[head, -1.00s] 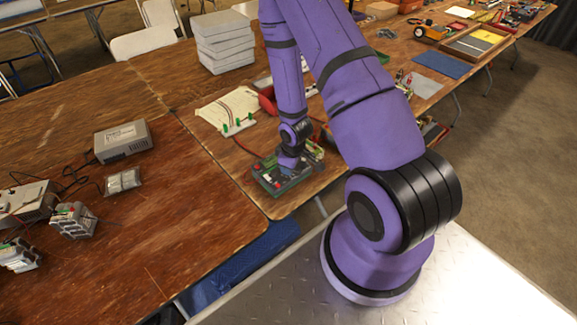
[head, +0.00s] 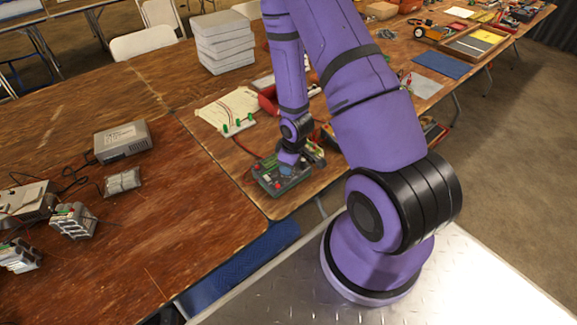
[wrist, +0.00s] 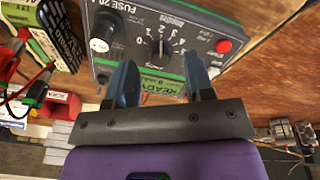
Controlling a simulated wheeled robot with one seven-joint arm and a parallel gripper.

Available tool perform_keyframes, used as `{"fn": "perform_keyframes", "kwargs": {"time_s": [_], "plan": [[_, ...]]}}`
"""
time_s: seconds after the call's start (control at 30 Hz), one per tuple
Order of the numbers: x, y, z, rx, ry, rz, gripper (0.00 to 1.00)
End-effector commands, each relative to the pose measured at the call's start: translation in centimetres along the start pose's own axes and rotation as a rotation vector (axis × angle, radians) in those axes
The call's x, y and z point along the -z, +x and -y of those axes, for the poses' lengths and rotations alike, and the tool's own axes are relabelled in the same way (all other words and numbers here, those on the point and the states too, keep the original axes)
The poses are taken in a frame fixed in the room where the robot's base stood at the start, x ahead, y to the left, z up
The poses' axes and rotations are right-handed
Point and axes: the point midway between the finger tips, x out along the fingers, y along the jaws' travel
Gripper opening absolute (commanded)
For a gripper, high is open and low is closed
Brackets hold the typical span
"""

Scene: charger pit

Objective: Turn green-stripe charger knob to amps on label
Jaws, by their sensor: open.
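The charger (head: 268,183) is a dark grey box near the front edge of the table, under my gripper (head: 287,166). In the wrist view its panel (wrist: 185,18) has a green border, a black knob (wrist: 161,44) with a numbered scale, a red button (wrist: 223,46), a round white part (wrist: 100,46) and a green display (wrist: 160,88) reading READY. My gripper (wrist: 161,62) is open, its two blue fingers on either side of the knob's line and apart from it. I cannot read the knob's exact setting or find the amps label clearly.
Beside the charger, a battery-like block with a printed label (wrist: 58,40), cables and a red clamp (wrist: 62,104) lie close to the left finger. In the head view a white board with green clips (head: 228,108) lies behind the charger.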

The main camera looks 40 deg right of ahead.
Motion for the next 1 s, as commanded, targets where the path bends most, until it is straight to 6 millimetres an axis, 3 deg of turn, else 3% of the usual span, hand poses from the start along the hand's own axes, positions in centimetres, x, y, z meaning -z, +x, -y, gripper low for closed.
{"fn": "perform_keyframes", "kwargs": {"time_s": [0.5,0.7,1.0], "plan": [[0.0,-7.3,-0.1,-0.002,0.002,-0.003,0.48],[0.0,-8.6,0.0,0.000,0.001,-0.001,0.48],[0.0,-8.9,0.0,0.000,0.000,0.000,0.48]]}}
